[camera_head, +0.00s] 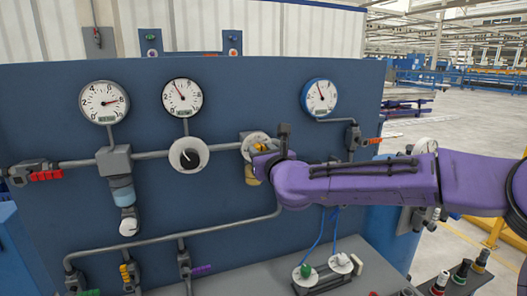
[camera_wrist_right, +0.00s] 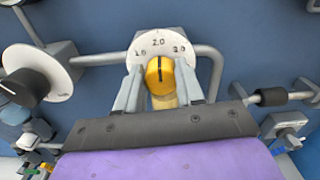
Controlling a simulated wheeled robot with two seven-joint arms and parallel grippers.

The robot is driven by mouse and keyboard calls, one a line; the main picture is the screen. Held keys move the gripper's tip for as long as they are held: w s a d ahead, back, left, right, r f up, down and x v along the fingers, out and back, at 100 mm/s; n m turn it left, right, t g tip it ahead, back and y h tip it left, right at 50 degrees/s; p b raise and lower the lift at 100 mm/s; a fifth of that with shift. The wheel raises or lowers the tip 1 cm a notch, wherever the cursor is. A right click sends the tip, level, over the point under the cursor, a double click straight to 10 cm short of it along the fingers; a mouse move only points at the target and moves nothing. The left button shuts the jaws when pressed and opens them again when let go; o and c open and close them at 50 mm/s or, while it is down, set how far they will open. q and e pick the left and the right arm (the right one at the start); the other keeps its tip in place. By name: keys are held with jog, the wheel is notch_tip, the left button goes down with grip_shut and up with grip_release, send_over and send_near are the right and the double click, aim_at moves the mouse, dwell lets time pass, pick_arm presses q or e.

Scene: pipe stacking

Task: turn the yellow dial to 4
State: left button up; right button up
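The yellow dial (camera_wrist_right: 160,76) sits on a round white scale plate (camera_wrist_right: 160,42) on the blue panel, with 1.0, 2.0 and 3.0 readable; its dark mark points up near 2.0. My right gripper (camera_wrist_right: 160,82) has one grey finger on each side of the dial, apparently against it. In the head view, my purple right arm comes in from the right and its gripper (camera_head: 265,160) hides most of the dial; part of the white plate (camera_head: 252,141) shows. My left gripper is not in view.
Gauges hang above: a left one (camera_head: 104,102), a middle one (camera_head: 182,97) and a blue-rimmed one (camera_head: 319,97). A black knob (camera_head: 189,155) on a white plate is left of the dial. Grey pipes cross the blue panel (camera_head: 245,90). A grey shelf (camera_head: 235,284) lies below.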

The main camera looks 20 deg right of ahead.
jog(key=c, duration=0.4)
jog(key=shift+d, duration=0.15)
jog(key=shift+c, duration=0.2)
jog(key=shift+f+m+b, duration=0.25)
jog(key=shift+m+b, duration=0.45)
jog(key=shift+b, duration=0.4)
jog(key=shift+f+m+b, duration=0.1)
jog(key=shift+m+b, duration=9.2)
jog(key=shift+b, duration=2.9)
